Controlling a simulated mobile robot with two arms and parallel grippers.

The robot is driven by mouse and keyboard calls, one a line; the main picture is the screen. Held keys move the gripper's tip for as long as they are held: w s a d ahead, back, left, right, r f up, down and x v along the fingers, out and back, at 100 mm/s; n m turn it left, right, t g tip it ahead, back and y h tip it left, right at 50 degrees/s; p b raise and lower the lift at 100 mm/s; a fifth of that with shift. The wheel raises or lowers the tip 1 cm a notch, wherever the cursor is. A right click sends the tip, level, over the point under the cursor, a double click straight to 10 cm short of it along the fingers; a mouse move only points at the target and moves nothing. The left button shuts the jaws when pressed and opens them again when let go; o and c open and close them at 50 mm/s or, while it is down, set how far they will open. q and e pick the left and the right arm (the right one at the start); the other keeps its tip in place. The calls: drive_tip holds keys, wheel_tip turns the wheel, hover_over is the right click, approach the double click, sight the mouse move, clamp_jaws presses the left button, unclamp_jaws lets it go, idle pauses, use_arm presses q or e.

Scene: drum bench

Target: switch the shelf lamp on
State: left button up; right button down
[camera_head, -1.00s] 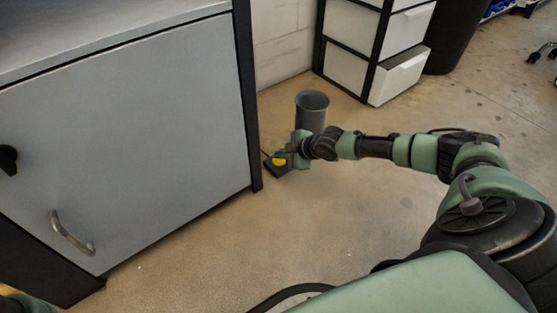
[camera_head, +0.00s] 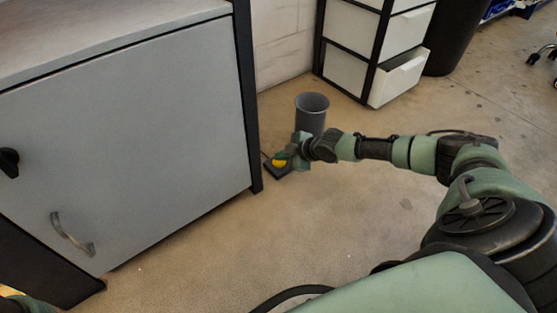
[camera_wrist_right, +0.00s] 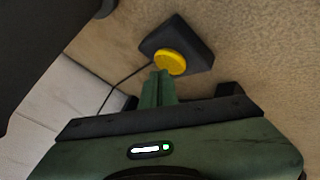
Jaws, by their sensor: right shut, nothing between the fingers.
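A yellow round button (camera_head: 279,163) sits on a black base (camera_head: 277,173) on the floor, beside the grey cabinet's right corner. My right gripper (camera_head: 285,155) is shut and empty at the button, partly covering it. In the right wrist view the button (camera_wrist_right: 171,62) and its black base (camera_wrist_right: 190,42) show clearly, with a thin cord running off to the lower left. The shut green fingertips (camera_wrist_right: 158,74) reach the button's near edge; I cannot tell whether they touch it. No lamp is in view. My left gripper is not in view.
A grey cylindrical bin (camera_head: 311,112) stands just behind my right gripper. A grey cabinet (camera_head: 130,140) fills the left side. A white drawer unit (camera_head: 398,80) stands at the back. The floor in front of the button is free.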

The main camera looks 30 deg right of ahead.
sight(281, 163)
drive_tip(key=shift+r+p, duration=0.35)
drive_tip(key=shift+r, duration=0.25)
wheel_tip(281, 163, up, 6)
drive_tip(key=p, duration=0.5)
drive_tip(key=shift+p, duration=0.3)
